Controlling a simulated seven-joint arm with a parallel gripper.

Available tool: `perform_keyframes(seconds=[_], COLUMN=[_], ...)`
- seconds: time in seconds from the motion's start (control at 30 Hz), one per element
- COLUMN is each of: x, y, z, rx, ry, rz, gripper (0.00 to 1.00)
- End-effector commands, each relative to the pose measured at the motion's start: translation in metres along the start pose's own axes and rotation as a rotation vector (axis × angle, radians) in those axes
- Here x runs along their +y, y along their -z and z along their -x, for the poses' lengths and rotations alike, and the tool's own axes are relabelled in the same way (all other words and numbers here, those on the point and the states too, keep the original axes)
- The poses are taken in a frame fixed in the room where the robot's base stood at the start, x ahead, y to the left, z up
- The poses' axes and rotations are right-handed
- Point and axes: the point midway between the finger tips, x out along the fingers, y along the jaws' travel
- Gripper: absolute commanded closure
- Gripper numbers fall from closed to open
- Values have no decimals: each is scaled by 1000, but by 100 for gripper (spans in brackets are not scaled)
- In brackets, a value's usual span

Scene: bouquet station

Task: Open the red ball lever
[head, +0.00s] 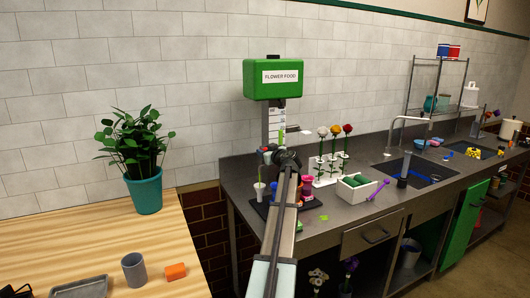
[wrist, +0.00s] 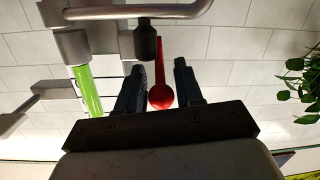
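The red ball lever shows in the wrist view as a red ball (wrist: 161,96) on a slim red stem (wrist: 160,60). My gripper (wrist: 161,78) is open, with one dark finger on each side of the ball and visible gaps to both. The gripper holds nothing. In the head view my arm reaches to the green flower food dispenser (head: 272,80), its end below the box. In the wrist view a dark nozzle (wrist: 145,42) and a green tube (wrist: 88,90) are beside the lever.
A grey metal pipe (wrist: 130,12) crosses the wrist view above the fingers. A flower rack (head: 326,170), a white box with green rolls (head: 356,190) and several small cups stand on the dark counter (head: 345,210). A potted plant (head: 146,190) stands on the wooden table left.

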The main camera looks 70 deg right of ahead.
Motion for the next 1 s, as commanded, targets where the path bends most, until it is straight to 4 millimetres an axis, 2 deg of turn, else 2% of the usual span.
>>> perform_keyframes(seconds=[0.03, 0.1, 0.47, 0.67, 1.0], x=[0, 0, 0, -1, -1], y=[1, 1, 2, 1, 1], z=[0, 0, 6, 35, 101], rx=[1, 1, 3, 3, 3], ry=[0, 0, -1, -3, -3], rz=[0, 0, -1, -1, -1], gripper=[59, 52, 52, 52, 52])
